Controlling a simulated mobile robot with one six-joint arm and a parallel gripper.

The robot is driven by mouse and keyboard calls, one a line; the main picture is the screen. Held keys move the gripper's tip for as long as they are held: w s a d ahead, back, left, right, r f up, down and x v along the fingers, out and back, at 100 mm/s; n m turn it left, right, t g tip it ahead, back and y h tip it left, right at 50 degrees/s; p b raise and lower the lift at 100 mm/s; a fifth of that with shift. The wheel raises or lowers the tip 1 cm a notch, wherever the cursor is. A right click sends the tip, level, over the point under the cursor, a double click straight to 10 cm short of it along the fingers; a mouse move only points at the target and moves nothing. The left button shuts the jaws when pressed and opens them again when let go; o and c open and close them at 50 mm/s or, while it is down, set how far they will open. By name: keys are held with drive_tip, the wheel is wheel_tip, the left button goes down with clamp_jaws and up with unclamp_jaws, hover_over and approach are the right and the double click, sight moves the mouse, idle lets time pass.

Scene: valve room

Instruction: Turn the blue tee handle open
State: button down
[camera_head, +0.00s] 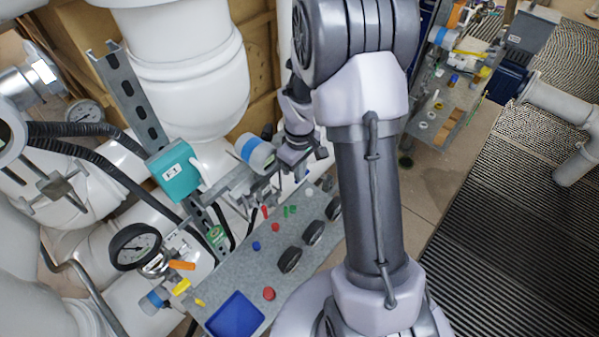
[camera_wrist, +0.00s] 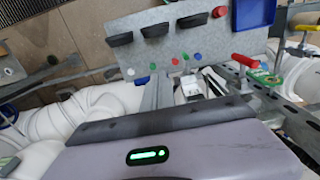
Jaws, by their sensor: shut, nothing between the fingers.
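I cannot pick out a blue tee-shaped handle for certain in either view. In the head view, a clear cylinder with a blue band (camera_head: 254,151) sits on the pipework, just left of my gripper (camera_head: 302,160). A similar blue-banded piece (camera_head: 153,301) is at the lower left, by orange and yellow handles. My gripper is shut and empty, pointing down behind the arm, above the far end of the grey panel. Its fingertips are hard to make out. In the wrist view, a red handle (camera_wrist: 245,62) stands beside the panel.
The grey button panel (camera_head: 243,268) carries several coloured buttons, black knobs and a blue tray (camera_head: 235,316). A yellow handle (camera_wrist: 304,29) shows in the wrist view. Open floor lies right.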

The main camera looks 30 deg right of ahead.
drive_tip(key=shift+f, duration=0.1)
drive_tip(key=shift+s+a+f+b, duration=0.1)
drive_tip(key=shift+a+f+b, duration=0.1)
drive_tip(key=shift+b, duration=0.2)
drive_tip(key=shift+a+r, duration=0.1)
drive_tip(key=shift+r, duration=0.05)
